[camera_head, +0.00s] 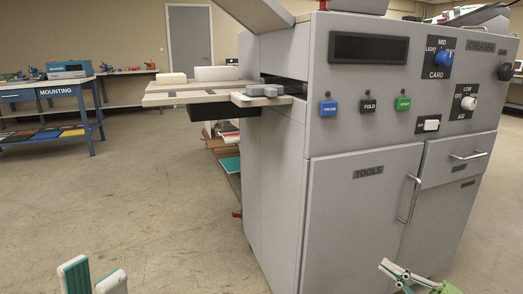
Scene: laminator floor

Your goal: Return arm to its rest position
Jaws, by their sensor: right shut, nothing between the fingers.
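My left gripper (95,277) is at the bottom left edge of the head view. Its two fingertips, one with a teal pad, stand apart with a gap between them, and nothing shows in the gap. My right gripper (392,272) is at the bottom right, in front of the machine's lower doors. Its thin green-and-white fingers are shut and hold nothing. Most of both arms is below the picture.
A large grey creaser (345,130) with knobs and buttons fills the middle and right. Its feed table (185,97) juts left. A blue table marked MOUNTING (55,91) stands far left. A grey door (190,45) is behind. The floor (110,200) at left is clear.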

